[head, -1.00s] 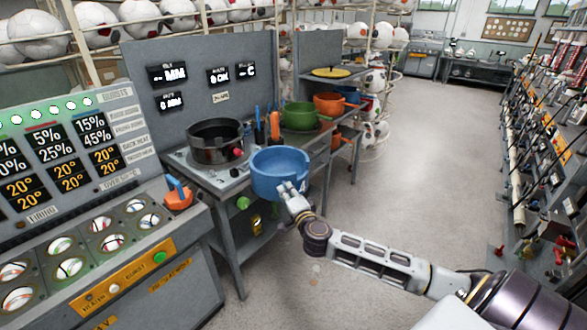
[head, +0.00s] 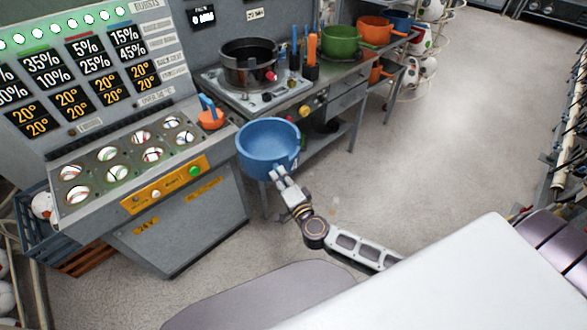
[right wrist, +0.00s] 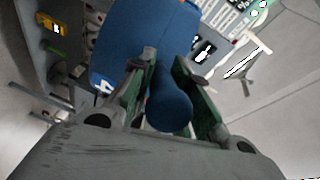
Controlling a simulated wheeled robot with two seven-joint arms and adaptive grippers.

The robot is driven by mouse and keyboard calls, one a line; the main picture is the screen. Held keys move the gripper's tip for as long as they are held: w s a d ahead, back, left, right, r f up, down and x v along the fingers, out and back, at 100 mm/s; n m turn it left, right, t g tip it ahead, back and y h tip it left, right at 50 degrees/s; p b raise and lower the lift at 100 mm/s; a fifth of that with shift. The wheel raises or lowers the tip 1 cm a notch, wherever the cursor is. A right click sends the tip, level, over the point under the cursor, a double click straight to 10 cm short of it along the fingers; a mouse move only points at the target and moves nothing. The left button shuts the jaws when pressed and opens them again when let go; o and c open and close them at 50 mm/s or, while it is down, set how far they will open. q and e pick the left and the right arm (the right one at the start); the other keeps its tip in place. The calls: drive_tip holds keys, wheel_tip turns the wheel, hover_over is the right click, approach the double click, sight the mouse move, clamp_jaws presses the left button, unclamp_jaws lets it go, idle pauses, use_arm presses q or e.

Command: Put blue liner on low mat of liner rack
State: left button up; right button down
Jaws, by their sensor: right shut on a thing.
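The blue liner (head: 268,145) is a deep, round, open pot held in the air in front of the bench. My right gripper (head: 280,176) is shut on its stub handle. In the right wrist view the handle (right wrist: 171,108) sits between the two fingers (right wrist: 168,75), with the blue wall (right wrist: 140,40) beyond. The liner rack (head: 386,52) stands at the far end of the bench, with orange (head: 375,32) and blue (head: 404,19) pots on top and an orange one (head: 377,73) lower down. I cannot make out its low mat. My left gripper is out of view.
A dark pot (head: 250,66) sits on the bench's metal plate, with a tool holder beside it and a green pot (head: 341,41) further along. A grey control console (head: 190,225) stands close on the left. The floor (head: 450,130) to the right is clear.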

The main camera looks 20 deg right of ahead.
drive_tip(key=w+a+r+h, duration=0.1)
drive_tip(key=a+r, duration=0.4)
drive_tip(key=a, duration=0.5)
drive_tip(key=shift+a+r+m, duration=0.3)
drive_tip(key=shift+a+m, duration=0.05)
drive_tip(key=shift+m, duration=0.05)
